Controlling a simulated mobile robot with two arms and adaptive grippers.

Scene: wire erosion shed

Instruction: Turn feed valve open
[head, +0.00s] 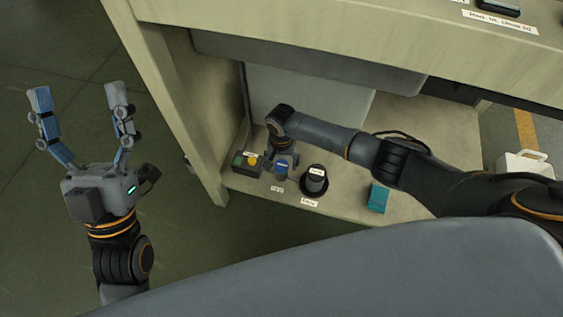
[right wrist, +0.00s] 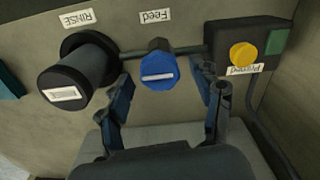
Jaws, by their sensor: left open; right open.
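The feed valve is a blue round knob (right wrist: 158,74) with a white line on its face, below a "Feed" label (right wrist: 155,16) in the right wrist view. The line lies nearly level there. The knob also shows in the head view (head: 282,167), partly covered by my right gripper (head: 283,154). In the right wrist view my right gripper (right wrist: 163,84) is open, one finger on each side of the knob; contact cannot be told. My left gripper (head: 80,110) is open and empty, well left of the cabinet.
A black "Rinse" knob (right wrist: 78,75) stands close beside the feed valve. On its other side is a dark box with a yellow button (right wrist: 243,54) and a green patch. A teal block (head: 377,198) lies on the shelf. The cabinet's side post (head: 180,110) stands between my grippers.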

